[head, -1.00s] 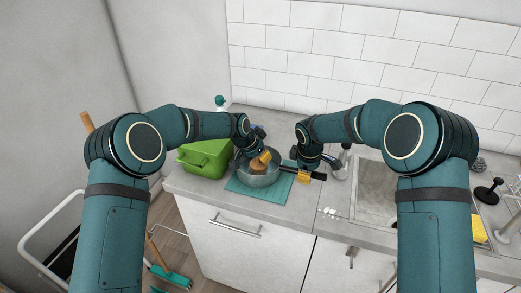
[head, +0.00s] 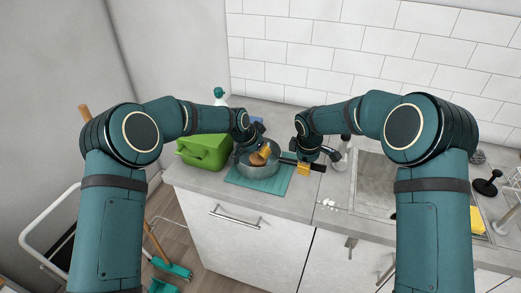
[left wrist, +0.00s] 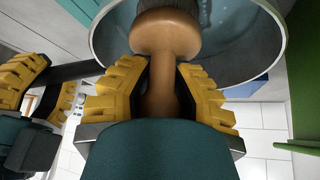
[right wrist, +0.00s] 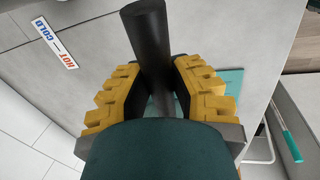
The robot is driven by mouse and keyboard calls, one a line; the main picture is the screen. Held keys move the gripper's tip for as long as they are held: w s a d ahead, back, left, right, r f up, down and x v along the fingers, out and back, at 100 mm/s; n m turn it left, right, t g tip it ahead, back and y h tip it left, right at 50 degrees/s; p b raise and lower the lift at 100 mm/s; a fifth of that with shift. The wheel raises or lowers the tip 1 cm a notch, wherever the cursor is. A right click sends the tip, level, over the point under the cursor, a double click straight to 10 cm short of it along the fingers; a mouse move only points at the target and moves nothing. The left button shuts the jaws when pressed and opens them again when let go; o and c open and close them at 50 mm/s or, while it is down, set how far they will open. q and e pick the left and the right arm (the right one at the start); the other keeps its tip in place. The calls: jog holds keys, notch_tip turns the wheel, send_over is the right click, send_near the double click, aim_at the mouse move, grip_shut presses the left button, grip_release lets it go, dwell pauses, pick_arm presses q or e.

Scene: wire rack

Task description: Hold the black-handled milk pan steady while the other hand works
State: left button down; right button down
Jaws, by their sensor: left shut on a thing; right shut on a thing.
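The grey milk pan (head: 262,172) stands on a teal mat (head: 273,188) on the counter. Its black handle (head: 319,168) points right. My right gripper (head: 304,169) is shut around this handle; the right wrist view shows the handle (right wrist: 149,40) between the yellow fingers (right wrist: 158,78). My left gripper (head: 258,153) is over the pan, shut on a wooden-knobbed brush (left wrist: 165,35). In the left wrist view the brush's dark bristles are inside the pan's rim (left wrist: 262,65). Whether they touch the pan's bottom is hidden.
A green box (head: 204,152) stands close left of the pan, with a spray bottle (head: 219,96) behind it. The sink (head: 375,185) lies to the right, with a black plunger-like item (head: 487,187) and yellow sponge (head: 478,222) beyond. The tiled wall closes the back.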

pick_arm(q)
jog(key=shift+f, duration=0.7)
dwell(0.9)
jog(key=shift+w+d+r, duration=0.15)
jog(key=shift+w+d, duration=1.05)
jog(key=shift+w, duration=0.2)
jog(key=shift+s+a, duration=1)
jog(key=shift+s, duration=0.15)
jog(key=shift+s+a, duration=0.2)
